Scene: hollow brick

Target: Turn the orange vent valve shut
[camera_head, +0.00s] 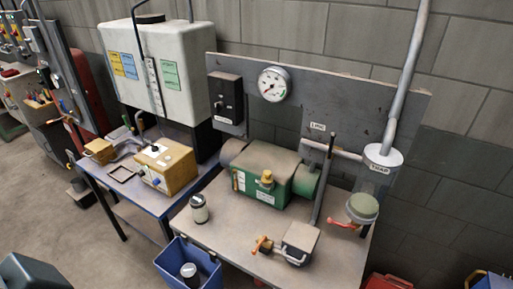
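An orange valve handle (263,244) sits at the front edge of the right bench, beside a small grey box (300,240). A second, redder orange lever (343,225) sticks out to the left below the clear trap cylinder (374,180). No label marks either one as the vent valve, and I cannot tell from the picture whether either is open or shut.
The right bench (225,222) carries a green pump-like unit (262,180) and a small jar (199,208). A gauge (273,84) hangs on the panel behind. A blue bin (178,262) stands at the front left. Bare bench top lies between jar and grey box.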

